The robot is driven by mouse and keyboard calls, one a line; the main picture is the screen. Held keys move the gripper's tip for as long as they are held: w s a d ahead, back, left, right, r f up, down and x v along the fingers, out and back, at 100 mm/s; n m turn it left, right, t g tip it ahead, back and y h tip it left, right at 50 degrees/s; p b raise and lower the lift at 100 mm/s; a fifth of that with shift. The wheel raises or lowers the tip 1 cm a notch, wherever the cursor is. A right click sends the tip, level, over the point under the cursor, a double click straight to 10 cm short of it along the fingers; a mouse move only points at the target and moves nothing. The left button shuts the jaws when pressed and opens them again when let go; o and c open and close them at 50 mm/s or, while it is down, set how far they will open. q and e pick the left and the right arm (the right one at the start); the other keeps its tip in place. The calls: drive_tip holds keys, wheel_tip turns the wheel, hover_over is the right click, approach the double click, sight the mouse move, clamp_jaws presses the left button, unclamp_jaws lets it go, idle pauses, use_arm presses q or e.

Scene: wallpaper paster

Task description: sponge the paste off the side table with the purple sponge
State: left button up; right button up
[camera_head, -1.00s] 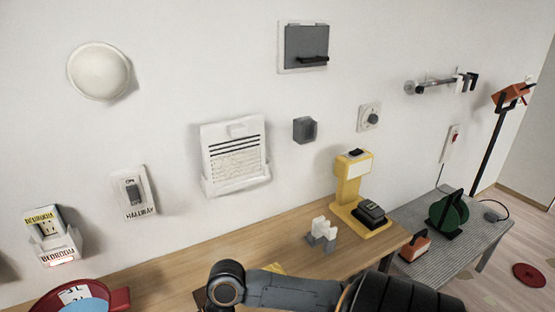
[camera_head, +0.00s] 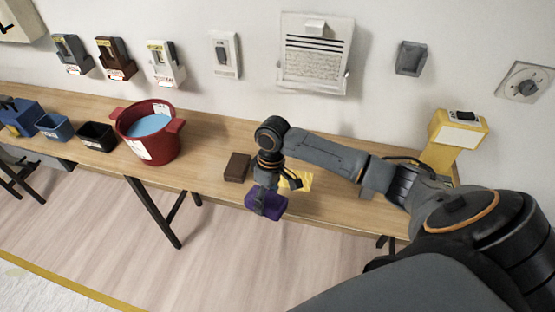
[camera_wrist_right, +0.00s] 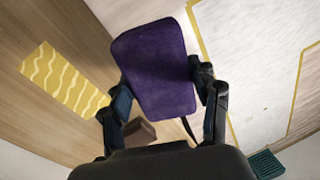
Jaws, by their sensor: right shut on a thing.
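The purple sponge (camera_head: 268,206) is held by my right gripper (camera_head: 266,192) near the front edge of the wooden table (camera_head: 215,140). In the right wrist view the sponge (camera_wrist_right: 155,70) sits between the two fingers of my right gripper (camera_wrist_right: 165,95). A yellow patch (camera_head: 300,180) with pale wavy lines lies on the wooden table, partly behind my right gripper; it also shows in the right wrist view (camera_wrist_right: 62,80). I cannot tell whether the pale lines are paste. The sponge is apart from the patch. My left gripper is not in view.
A red pot (camera_head: 150,138) with blue liquid stands left on the table, beside a black bin (camera_head: 97,136) and a blue bin (camera_head: 52,126). A brown block (camera_head: 237,167) lies near the gripper. A yellow stand (camera_head: 455,140) is at the right. A yellow-bordered white sheet (camera_head: 40,285) lies on the floor.

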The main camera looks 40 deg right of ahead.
drive_tip(key=shift+w+d+r+n+h+p, duration=0.9)
drive_tip(key=shift+w+d+r+n, duration=0.25)
drive_tip(key=shift+w+d, duration=2.2)
drive_tip(key=shift+t, duration=0.4)
drive_tip(key=f+b, duration=0.1)
drive_tip(key=f, duration=0.1)
drive_tip(key=f+b, duration=0.1)
drive_tip(key=f, duration=0.2)
drive_tip(key=shift+s+d+f, duration=0.1)
drive_tip(key=shift+s+f, duration=0.1)
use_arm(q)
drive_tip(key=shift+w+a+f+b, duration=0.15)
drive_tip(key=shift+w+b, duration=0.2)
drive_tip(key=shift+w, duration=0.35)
use_arm(e)
drive_tip(key=shift+f, duration=0.8)
